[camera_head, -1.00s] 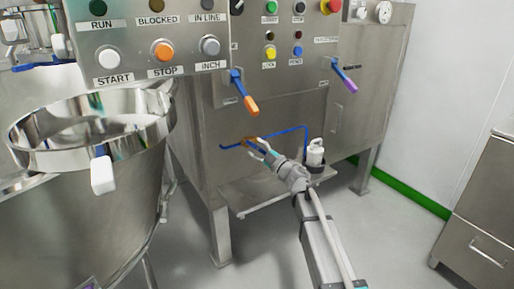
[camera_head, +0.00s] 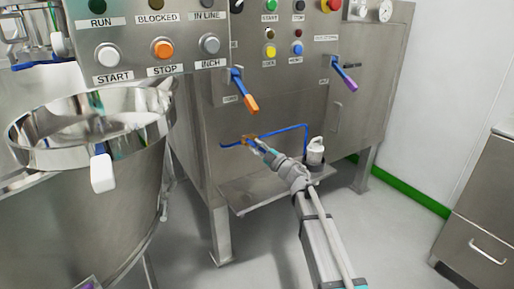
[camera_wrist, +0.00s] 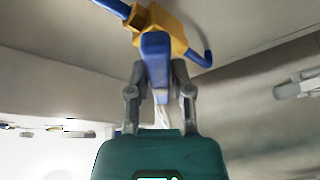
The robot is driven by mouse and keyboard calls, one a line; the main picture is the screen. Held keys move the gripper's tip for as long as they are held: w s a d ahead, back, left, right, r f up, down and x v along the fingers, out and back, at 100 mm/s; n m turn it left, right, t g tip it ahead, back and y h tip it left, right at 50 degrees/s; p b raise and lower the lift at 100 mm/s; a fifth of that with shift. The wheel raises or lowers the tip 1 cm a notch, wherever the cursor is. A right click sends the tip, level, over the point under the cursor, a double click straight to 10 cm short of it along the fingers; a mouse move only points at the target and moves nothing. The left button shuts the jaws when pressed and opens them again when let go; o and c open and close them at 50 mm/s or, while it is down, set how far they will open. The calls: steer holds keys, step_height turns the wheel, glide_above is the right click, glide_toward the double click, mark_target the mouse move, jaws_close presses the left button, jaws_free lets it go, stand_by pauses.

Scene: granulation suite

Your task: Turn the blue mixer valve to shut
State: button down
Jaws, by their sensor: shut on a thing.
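The mixer valve has a brass-coloured body (camera_head: 249,138) on a thin blue pipe (camera_head: 290,128), low on the front of the steel cabinet. In the wrist view the brass body (camera_wrist: 160,27) sits at the top, with a blue handle (camera_wrist: 156,58) pointing down from it towards me. My gripper (camera_head: 260,145) is at this handle, with its fingers closed in from both sides. The wrist view shows the two fingers (camera_wrist: 159,85) on either side of the handle's lower end.
Above the valve are a blue lever with an orange end (camera_head: 243,90) and one with a purple end (camera_head: 343,74). A white bottle (camera_head: 315,151) stands right of my gripper. A steel bowl (camera_head: 90,200) is at left. Floor in front is clear.

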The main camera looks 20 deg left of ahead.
steer(key=shift+m, duration=0.4)
steer(key=m+t+b, duration=0.1)
steer(key=m, duration=0.1)
steer(key=m+t, duration=0.2)
steer(key=m, duration=0.1)
steer(key=shift+s+a+f+m+b, duration=0.1)
steer(key=shift+m+b, duration=0.2)
steer(key=shift+b, duration=0.1)
steer(key=m+t+h, duration=0.1)
steer(key=m, duration=0.2)
steer(key=m+t+h, duration=0.1)
steer(key=m+t, duration=0.1)
steer(key=m, duration=0.1)
steer(key=shift+m, duration=0.4)
steer(key=c, duration=0.5)
jaws_free()
steer(key=shift+n, duration=0.5)
